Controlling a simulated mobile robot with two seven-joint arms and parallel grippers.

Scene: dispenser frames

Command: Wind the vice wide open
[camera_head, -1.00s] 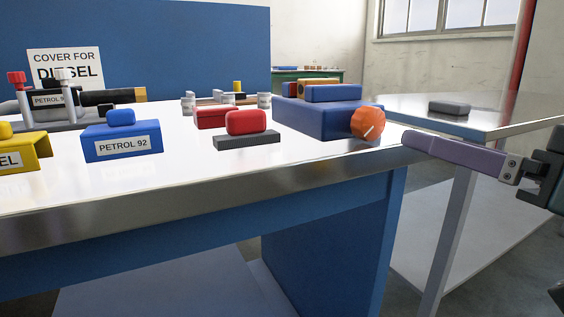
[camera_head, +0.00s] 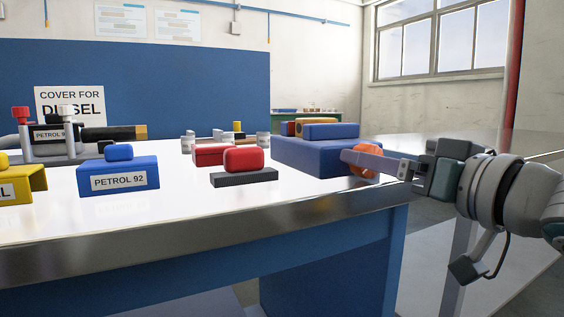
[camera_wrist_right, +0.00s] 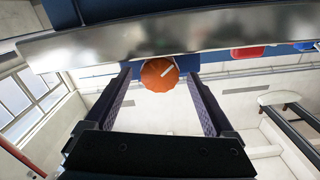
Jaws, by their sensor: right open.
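The blue vice (camera_head: 305,153) stands at the right end of the workbench, with a smaller blue block (camera_head: 332,131) on top. Its round orange knob (camera_head: 366,171) faces the right front and is partly hidden by a purple finger in the head view. In the right wrist view the knob (camera_wrist_right: 157,76) shows whole, with a white mark line slanting up to the right. My right gripper (camera_head: 352,158) is open, its fingertips at either side of the knob (camera_wrist_right: 166,82). I cannot tell whether they touch it. My left gripper is out of view.
On the bench (camera_head: 200,225), a red block on a dark base (camera_head: 244,164) stands left of the vice. A blue PETROL 92 cover (camera_head: 117,175) and a yellow cover (camera_head: 22,185) stand further left. The bench's metal front edge (camera_wrist_right: 170,35) runs close by the knob.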

